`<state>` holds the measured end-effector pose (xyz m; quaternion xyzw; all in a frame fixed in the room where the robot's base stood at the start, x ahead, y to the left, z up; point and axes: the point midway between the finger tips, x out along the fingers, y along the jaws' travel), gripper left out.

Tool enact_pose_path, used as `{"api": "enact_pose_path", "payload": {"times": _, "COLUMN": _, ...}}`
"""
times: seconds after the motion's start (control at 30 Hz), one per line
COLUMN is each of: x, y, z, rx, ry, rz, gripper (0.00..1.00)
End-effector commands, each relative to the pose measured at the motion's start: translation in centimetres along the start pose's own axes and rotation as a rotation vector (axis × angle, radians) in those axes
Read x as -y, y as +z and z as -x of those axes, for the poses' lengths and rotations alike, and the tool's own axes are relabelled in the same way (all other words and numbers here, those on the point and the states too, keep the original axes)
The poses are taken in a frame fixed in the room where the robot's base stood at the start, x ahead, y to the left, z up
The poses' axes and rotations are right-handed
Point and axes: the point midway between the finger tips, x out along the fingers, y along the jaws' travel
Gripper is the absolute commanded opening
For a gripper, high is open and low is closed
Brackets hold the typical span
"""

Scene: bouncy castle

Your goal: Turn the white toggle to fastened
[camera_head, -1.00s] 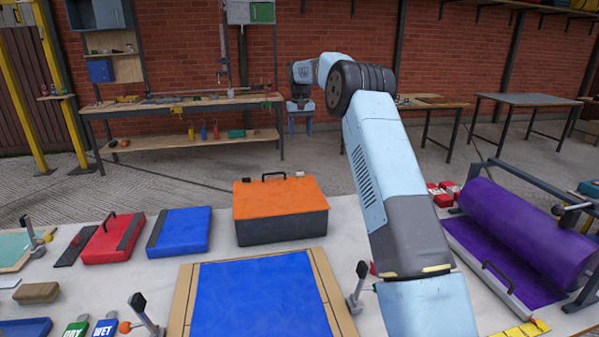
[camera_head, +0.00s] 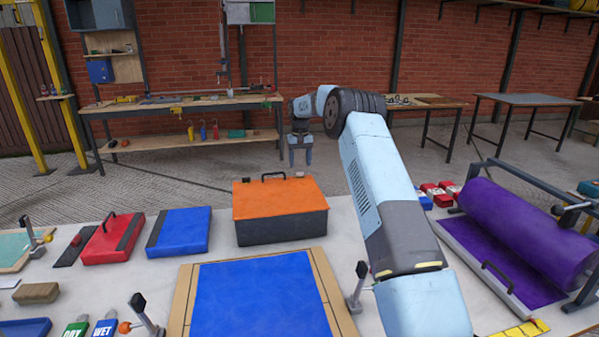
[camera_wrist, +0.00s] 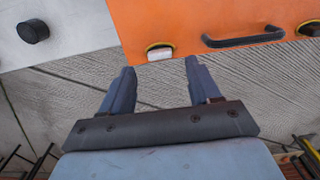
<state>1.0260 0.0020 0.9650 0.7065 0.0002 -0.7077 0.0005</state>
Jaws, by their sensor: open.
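The white toggle (camera_head: 299,174) sits at the back right edge of the orange lid (camera_head: 275,198) of a dark grey box (camera_head: 282,228). In the wrist view the white toggle (camera_wrist: 160,53) shows as a small pale block with a yellow-rimmed surround, at the lid's edge. My gripper (camera_head: 300,162) hangs fingers down just behind and above that edge. In the wrist view its two fingers (camera_wrist: 160,66) are apart and empty, with the toggle between and just beyond the tips. Whether the tips touch anything cannot be told.
A black handle (camera_wrist: 243,37) stands on the lid beside the toggle, with a dark fitting (camera_wrist: 310,28) past it. A blue panel (camera_head: 258,295) lies in front of the box. A purple roll (camera_head: 530,235) is at right. Open floor lies behind the white table.

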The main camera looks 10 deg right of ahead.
Motion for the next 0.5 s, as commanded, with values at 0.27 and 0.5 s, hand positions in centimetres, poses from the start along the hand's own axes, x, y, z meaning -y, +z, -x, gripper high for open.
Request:
{"api": "enact_pose_path", "payload": {"times": 0.27, "x": 0.0, "y": 0.0, "z": -3.8, "rx": 0.001, "ry": -0.001, "rz": 0.0, "gripper": 0.62}}
{"api": "enact_pose_path", "payload": {"times": 0.5, "x": 0.0, "y": 0.0, "z": -4.8, "rx": -0.001, "ry": 0.0, "rz": 0.0, "gripper": 0.62}}
